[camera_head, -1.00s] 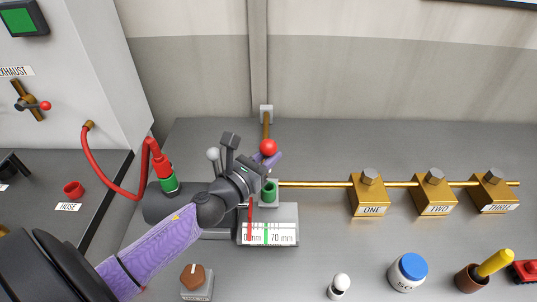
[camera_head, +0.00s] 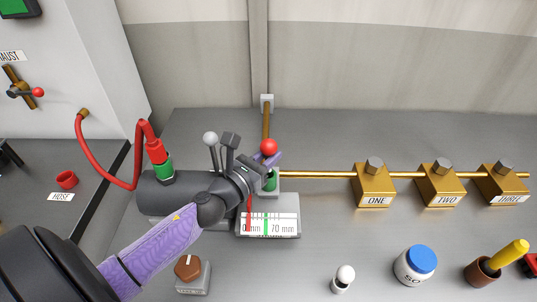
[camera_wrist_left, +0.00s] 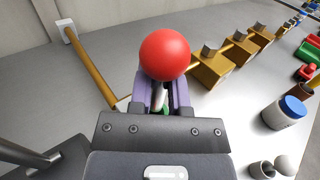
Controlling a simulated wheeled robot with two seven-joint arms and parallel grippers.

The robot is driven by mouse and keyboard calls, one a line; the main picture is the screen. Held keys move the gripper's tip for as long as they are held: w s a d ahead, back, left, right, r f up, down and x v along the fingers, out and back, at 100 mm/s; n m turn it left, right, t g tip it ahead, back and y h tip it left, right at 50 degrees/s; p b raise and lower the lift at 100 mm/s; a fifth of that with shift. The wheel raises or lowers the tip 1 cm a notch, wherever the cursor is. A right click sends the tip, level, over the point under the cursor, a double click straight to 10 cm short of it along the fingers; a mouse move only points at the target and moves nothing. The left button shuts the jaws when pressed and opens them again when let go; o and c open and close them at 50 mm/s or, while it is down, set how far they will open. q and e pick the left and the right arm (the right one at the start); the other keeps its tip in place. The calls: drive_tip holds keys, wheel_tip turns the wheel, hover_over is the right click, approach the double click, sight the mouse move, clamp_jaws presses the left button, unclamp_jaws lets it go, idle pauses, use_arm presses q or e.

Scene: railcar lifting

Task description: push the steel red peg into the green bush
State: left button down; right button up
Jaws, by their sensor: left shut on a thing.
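The steel peg has a red ball head (camera_head: 269,146), which also shows large in the left wrist view (camera_wrist_left: 164,53). My left gripper (camera_head: 268,160) is shut on the peg just below the ball, and a bit of its pale shank (camera_wrist_left: 158,97) shows between the purple fingers. The green bush (camera_head: 270,182) is on the grey block, directly below the fingers. A sliver of green (camera_wrist_left: 166,110) shows under the peg in the wrist view. The peg's lower end is hidden, so I cannot tell how deep it sits. My right gripper is not in view.
A brass rod runs right from the block through brass boxes ONE (camera_head: 375,185), TWO (camera_head: 440,185) and THREE (camera_head: 502,184). A scale plate (camera_head: 283,223) is in front of the bush. A red hose (camera_head: 110,183) and a lever with a pale knob (camera_head: 210,139) are left. A blue-lidded jar (camera_head: 421,260) stands front right.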

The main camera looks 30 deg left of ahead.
use_arm(q)
drive_tip(key=shift+f, duration=0.15)
idle(0.8)
drive_tip(key=shift+f+b, duration=0.35)
drive_tip(key=shift+b, duration=0.1)
drive_tip(key=shift+f+b, duration=1.75)
drive_tip(key=c, duration=0.5)
unclamp_jaws()
drive_tip(key=s+a+b, duration=0.1)
drive_tip(key=s, duration=0.9)
drive_tip(key=shift+b, duration=0.4)
